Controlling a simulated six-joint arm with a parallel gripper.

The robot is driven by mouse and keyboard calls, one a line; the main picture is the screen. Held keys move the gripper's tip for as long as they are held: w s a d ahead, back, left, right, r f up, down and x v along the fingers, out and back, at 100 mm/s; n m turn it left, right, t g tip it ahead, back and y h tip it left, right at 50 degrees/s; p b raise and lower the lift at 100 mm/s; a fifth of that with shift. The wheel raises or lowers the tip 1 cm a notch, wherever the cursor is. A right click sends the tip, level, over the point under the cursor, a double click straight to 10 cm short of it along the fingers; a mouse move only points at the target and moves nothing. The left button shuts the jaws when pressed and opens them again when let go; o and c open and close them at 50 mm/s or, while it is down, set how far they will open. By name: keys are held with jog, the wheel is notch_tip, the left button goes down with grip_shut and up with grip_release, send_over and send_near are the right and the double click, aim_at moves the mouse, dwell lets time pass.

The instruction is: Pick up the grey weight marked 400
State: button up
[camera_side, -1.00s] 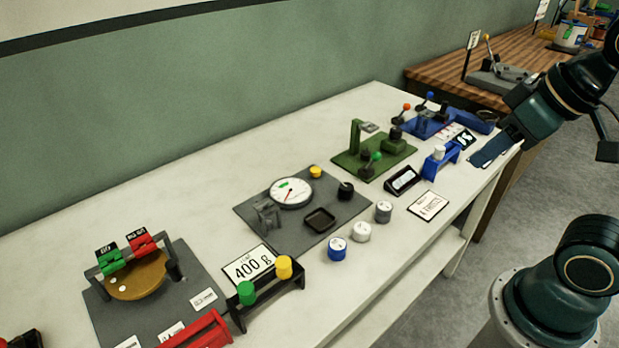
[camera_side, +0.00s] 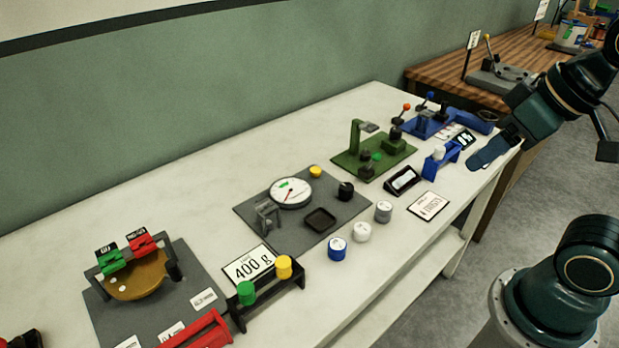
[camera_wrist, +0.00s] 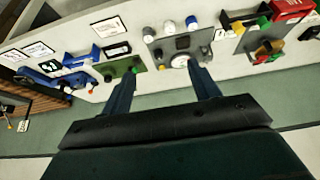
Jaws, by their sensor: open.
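A small grey weight (camera_side: 383,212) stands upright on the white bench near its front edge. Its marking is too small to read. A white weight (camera_side: 361,232) and a blue weight (camera_side: 337,249) stand beside it in a row. In the wrist view the grey weight (camera_wrist: 148,32) is at the top middle, beyond my fingers. My gripper (camera_side: 478,163) is at the right end of the bench, well right of the grey weight and apart from it. It also shows in the wrist view (camera_wrist: 163,69), with its fingers spread and nothing between them.
A grey plate (camera_side: 250,215) with a dial and a dark square pan lies behind the weights. A white card (camera_side: 428,206) and a blue stand (camera_side: 440,160) lie between the weights and my gripper.

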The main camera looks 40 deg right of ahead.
jog(key=shift+w, duration=0.1)
jog(key=w+d+f+n+g+y, duration=0.1)
jog(key=w+d+f+n+y, duration=0.1)
jog(key=w+d+f+n, duration=0.3)
jog(key=w+d+f+n+g+y, duration=0.2)
jog(key=w+d+f+n, duration=0.2)
jog(key=w+f+n, duration=0.3)
jog(key=w+f, duration=0.3)
jog(key=w, duration=0.1)
jog(key=shift+d+f+n+g, duration=0.25)
jog(key=shift+d+n+g, duration=0.05)
jog(key=shift+d+n, duration=0.1)
jog(key=shift+w, duration=0.1)
send_near(385, 206)
jog(key=shift+x, duration=2.5)
